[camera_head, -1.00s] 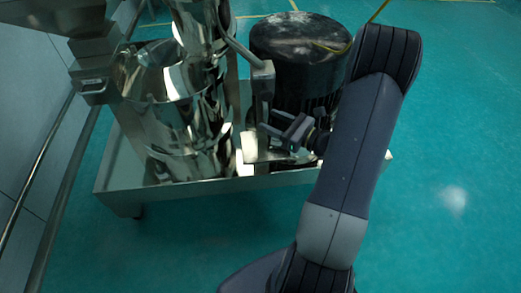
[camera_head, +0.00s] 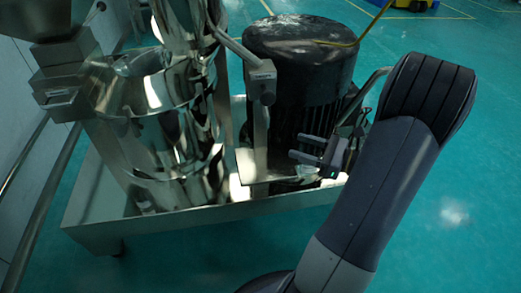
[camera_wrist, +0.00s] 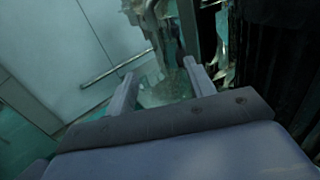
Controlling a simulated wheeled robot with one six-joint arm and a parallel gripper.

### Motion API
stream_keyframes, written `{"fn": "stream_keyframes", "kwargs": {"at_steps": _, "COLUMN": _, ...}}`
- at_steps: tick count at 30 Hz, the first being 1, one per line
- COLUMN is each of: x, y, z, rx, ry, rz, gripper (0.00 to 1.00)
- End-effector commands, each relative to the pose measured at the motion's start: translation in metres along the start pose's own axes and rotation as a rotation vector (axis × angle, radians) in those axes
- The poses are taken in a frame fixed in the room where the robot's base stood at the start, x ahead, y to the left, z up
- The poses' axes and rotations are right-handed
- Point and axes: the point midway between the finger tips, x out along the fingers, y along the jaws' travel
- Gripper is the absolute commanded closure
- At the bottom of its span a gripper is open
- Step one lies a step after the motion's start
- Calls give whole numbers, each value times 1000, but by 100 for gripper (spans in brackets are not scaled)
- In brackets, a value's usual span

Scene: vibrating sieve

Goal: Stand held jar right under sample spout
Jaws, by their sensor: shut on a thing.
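My gripper (camera_head: 298,148) is to the right of and below the grey block at the end of the slanted tube, which looks like the sample spout (camera_head: 261,78). Its two fingers point left in the head view. A clear, pale shape, likely the jar (camera_head: 306,170), shows faintly just under the fingers. In the wrist view, the fingers of my gripper (camera_wrist: 160,84) stand apart with a see-through shape, likely the jar (camera_wrist: 166,92), between them. The jar's outline and base are hard to make out. It is not under the spout in the head view.
A shiny steel sieve body (camera_head: 165,120) stands left on a steel base frame (camera_head: 150,223). A black motor drum (camera_head: 300,65) stands close behind my gripper. An upright post (camera_head: 260,145) rises beneath the spout block. Open green floor (camera_head: 460,170) lies to the right.

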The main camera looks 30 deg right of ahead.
Motion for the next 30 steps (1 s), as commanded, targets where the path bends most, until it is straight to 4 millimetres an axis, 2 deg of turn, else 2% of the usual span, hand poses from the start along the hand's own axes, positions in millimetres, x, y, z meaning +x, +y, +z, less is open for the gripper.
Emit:
{"fn": "stream_keyframes", "kwargs": {"at_steps": 1, "x": 15, "y": 2, "z": -2, "rx": 0, "ry": -1, "rz": 7, "gripper": 75}}
{"fn": "stream_keyframes", "kwargs": {"at_steps": 6, "x": 55, "y": 2, "z": -2, "rx": -2, "ry": -1, "rz": 7, "gripper": 75}}
{"fn": "stream_keyframes", "kwargs": {"at_steps": 13, "x": 102, "y": 1, "z": -1, "rx": -1, "ry": -1, "rz": 3, "gripper": 75}}
{"fn": "stream_keyframes", "kwargs": {"at_steps": 23, "x": 127, "y": 1, "z": -1, "rx": 0, "ry": -1, "rz": 2, "gripper": 75}}
{"fn": "stream_keyframes", "kwargs": {"at_steps": 27, "x": 127, "y": 0, "z": -28, "rx": 5, "ry": 0, "rz": -1, "gripper": 75}}
{"fn": "stream_keyframes", "kwargs": {"at_steps": 30, "x": 127, "y": 0, "z": -37, "rx": 2, "ry": -1, "rz": -1, "gripper": 75}}
